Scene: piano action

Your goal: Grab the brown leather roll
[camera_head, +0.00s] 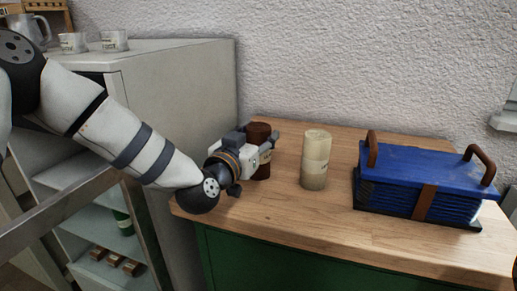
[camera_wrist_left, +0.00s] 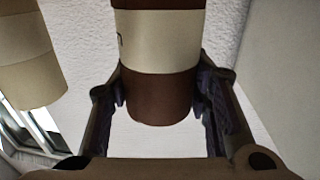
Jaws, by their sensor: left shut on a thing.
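The brown leather roll (camera_head: 257,131) is upright near the left end of the wooden tabletop, with a pale label band round its middle. My left gripper (camera_head: 265,152) reaches it from the left and is shut on it. In the left wrist view the roll (camera_wrist_left: 158,95) sits between the two fingers, which touch it on both sides. The gripper hides part of the roll in the head view. I cannot tell whether its base rests on the table.
A cream roll (camera_head: 315,160) stands upright just right of the brown one. A blue ribbed case (camera_head: 415,180) with brown handles lies further right. A grey cabinet (camera_head: 180,90) with open shelves stands at the left, cups (camera_head: 113,41) on top. The tabletop's front (camera_head: 330,230) is clear.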

